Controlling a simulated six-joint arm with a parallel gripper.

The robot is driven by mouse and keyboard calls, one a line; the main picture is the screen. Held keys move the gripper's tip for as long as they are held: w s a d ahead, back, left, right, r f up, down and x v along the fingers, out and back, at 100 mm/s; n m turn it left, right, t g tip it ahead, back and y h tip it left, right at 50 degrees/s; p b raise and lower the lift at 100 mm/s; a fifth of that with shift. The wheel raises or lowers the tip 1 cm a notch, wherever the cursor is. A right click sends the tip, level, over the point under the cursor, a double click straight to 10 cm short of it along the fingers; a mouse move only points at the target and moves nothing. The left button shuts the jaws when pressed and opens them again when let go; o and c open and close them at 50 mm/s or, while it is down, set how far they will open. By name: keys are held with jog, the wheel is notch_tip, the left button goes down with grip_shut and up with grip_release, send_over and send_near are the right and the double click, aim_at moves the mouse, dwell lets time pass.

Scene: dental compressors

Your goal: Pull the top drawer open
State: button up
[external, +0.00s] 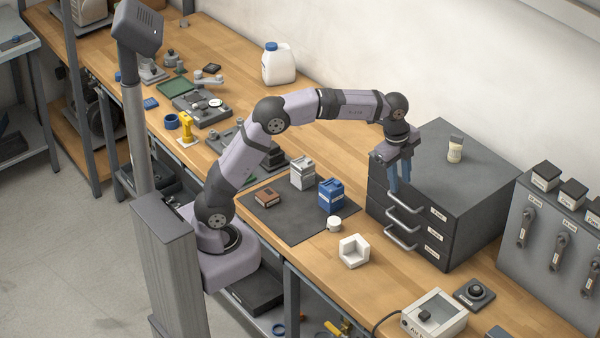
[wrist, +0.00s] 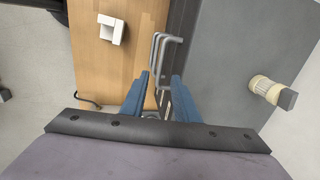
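The dark grey drawer cabinet (external: 455,185) stands on the bench against the wall. Its front has several stacked drawers with bar handles and white labels, and they look shut. The top handle (external: 405,204) is just below my gripper (external: 399,182). My gripper points down at the cabinet's upper front edge, with two blue fingers apart. In the wrist view my gripper (wrist: 160,95) is open, and the stacked handles (wrist: 165,62) show in line with the gap between its fingers. I cannot tell whether a finger touches the top handle; nothing is visibly gripped.
A small bottle (external: 455,149) stands on the cabinet top. A grey switch panel (external: 550,245) stands at right.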

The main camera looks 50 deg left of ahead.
aim_at(402, 202)
jog(key=shift+w+f+p, duration=0.25)
jog(key=shift+f+p, duration=0.05)
jog(key=shift+f, duration=0.9)
jog(key=shift+w+f+p, duration=0.2)
jog(key=shift+f+p, duration=0.1)
jog(key=shift+f, duration=0.85)
jog(key=shift+w+f+p, duration=0.25)
jog(key=shift+f+p, duration=0.05)
jog(key=shift+f, duration=0.9)
grip_shut()
